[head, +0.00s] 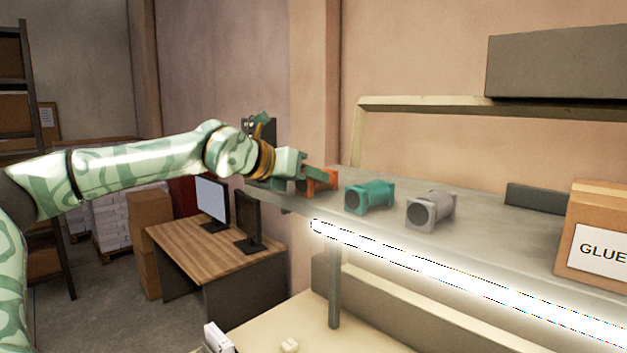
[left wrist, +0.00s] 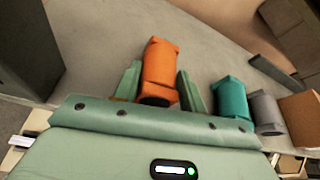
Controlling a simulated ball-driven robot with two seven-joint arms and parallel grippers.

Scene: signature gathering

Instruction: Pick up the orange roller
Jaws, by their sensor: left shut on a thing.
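The orange roller (head: 322,181) lies on the grey shelf, the leftmost of a row of rollers, and is partly hidden by my gripper in the head view. My left gripper (head: 312,175) reaches it from the left and is shut on it. In the left wrist view the orange roller (left wrist: 160,70) is between the two green fingers of the left gripper (left wrist: 159,88). I cannot tell whether the roller is clear of the shelf. My right gripper is not in view.
A teal roller (head: 369,196) and a grey roller (head: 431,210) stand to the right on the shelf (head: 480,232). A glue box (head: 597,225) is at the far right. A bright light strip (head: 450,272) runs under the shelf edge. A desk (head: 205,245) with monitors is below left.

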